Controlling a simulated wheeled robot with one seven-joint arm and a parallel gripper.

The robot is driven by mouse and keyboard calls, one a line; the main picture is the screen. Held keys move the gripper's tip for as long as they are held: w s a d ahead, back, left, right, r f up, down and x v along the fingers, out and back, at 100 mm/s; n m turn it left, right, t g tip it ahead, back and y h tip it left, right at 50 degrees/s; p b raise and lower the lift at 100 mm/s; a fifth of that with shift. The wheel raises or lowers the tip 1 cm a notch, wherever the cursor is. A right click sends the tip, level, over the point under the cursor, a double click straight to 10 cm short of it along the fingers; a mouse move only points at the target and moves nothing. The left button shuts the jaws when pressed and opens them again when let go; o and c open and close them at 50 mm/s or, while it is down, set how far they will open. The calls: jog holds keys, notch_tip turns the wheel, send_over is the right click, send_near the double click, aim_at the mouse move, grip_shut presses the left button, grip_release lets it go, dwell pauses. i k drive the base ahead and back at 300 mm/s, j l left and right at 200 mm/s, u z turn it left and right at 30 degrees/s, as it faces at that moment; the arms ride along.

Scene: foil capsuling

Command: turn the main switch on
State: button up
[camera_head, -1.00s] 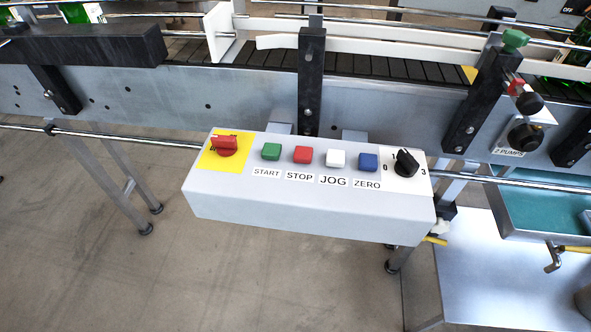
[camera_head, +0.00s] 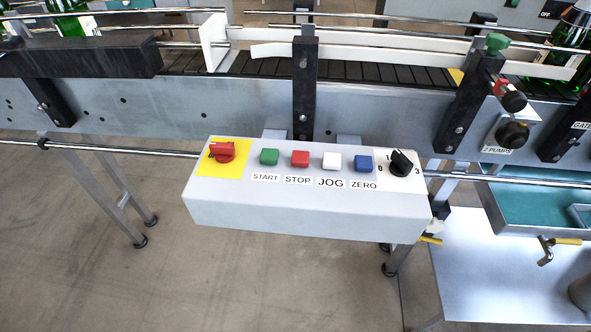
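The red rotary main switch (camera_head: 222,151) sits on a yellow plate (camera_head: 236,171) at the left end of the light grey control box (camera_head: 300,212). Its handle lies roughly crosswise in the picture; the plate's markings are partly covered by the handle and too small to read surely. To its right on the box are the green START button (camera_head: 269,157), red STOP button (camera_head: 300,159), white JOG button (camera_head: 331,161), blue ZERO button (camera_head: 363,163) and a black selector knob (camera_head: 401,162). My gripper is not in view.
The box is fixed in front of a conveyor (camera_head: 260,66) with rails and black brackets (camera_head: 305,85). A 2 PUMPS knob (camera_head: 511,134) is at right. A metal table (camera_head: 478,270) stands lower right. The space in front of the box is clear floor (camera_head: 250,285).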

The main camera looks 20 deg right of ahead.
aim_at(223, 153)
jog(key=k+j, duration=0.2)
jog(key=j, duration=0.15)
jog(key=k+j+u, duration=0.15)
jog(key=k+j, duration=0.2)
jog(key=j, duration=0.3)
